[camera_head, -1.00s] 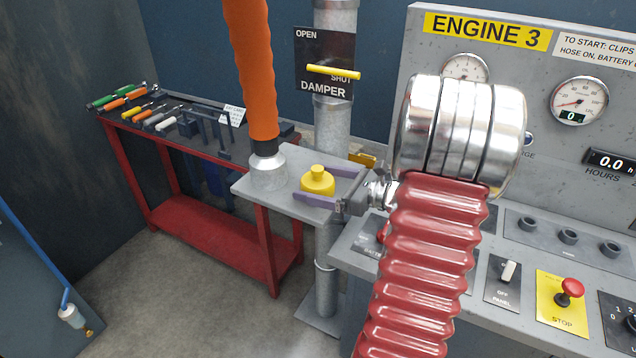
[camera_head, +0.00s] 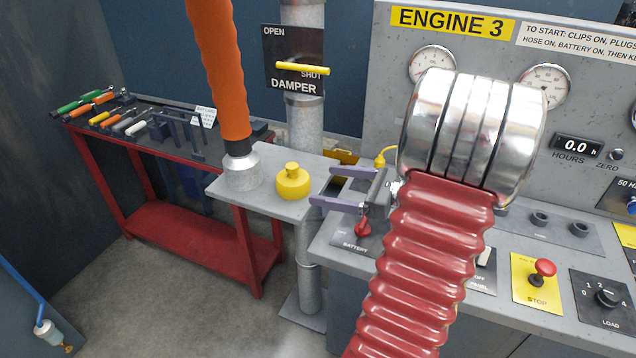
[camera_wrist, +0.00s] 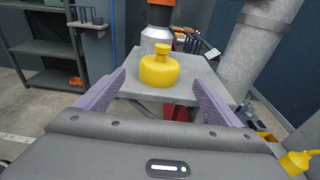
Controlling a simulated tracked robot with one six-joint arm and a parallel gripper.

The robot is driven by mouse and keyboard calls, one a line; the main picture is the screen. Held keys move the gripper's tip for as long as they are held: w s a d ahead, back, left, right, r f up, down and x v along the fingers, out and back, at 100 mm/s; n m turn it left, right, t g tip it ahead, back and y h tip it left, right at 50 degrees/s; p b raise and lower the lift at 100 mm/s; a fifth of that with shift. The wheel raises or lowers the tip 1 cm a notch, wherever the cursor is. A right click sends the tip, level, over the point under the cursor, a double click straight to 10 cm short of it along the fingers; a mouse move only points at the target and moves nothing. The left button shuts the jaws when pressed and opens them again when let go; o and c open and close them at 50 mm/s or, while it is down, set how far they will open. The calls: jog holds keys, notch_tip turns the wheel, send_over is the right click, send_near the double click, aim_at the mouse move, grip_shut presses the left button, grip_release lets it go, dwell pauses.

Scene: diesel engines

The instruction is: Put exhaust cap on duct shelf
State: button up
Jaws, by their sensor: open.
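The yellow exhaust cap (camera_head: 293,182), with a knob on top, stands upright on the grey duct shelf (camera_head: 222,190), beside the metal foot of the orange hose. My gripper (camera_head: 322,187) is open and empty just to the right of the cap, its two purple fingers pointing toward it. In the wrist view the cap (camera_wrist: 159,69) stands on the shelf (camera_wrist: 130,65) ahead of and between the open fingers (camera_wrist: 158,82). It is clear of both fingers.
The orange hose (camera_head: 222,75) rises from the shelf's left part. A steel duct with the damper plate (camera_head: 293,60) stands behind the shelf. A red tool bench (camera_head: 180,160) is at left. The engine control panel (camera_head: 480,250) lies right, below my gripper.

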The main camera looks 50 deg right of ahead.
jog(key=shift+s+d+r, duration=0.1)
jog(key=shift+s+d, duration=0.1)
jog(key=shift+s, duration=0.45)
jog(key=shift+s, duration=0.1)
dwell(0.4)
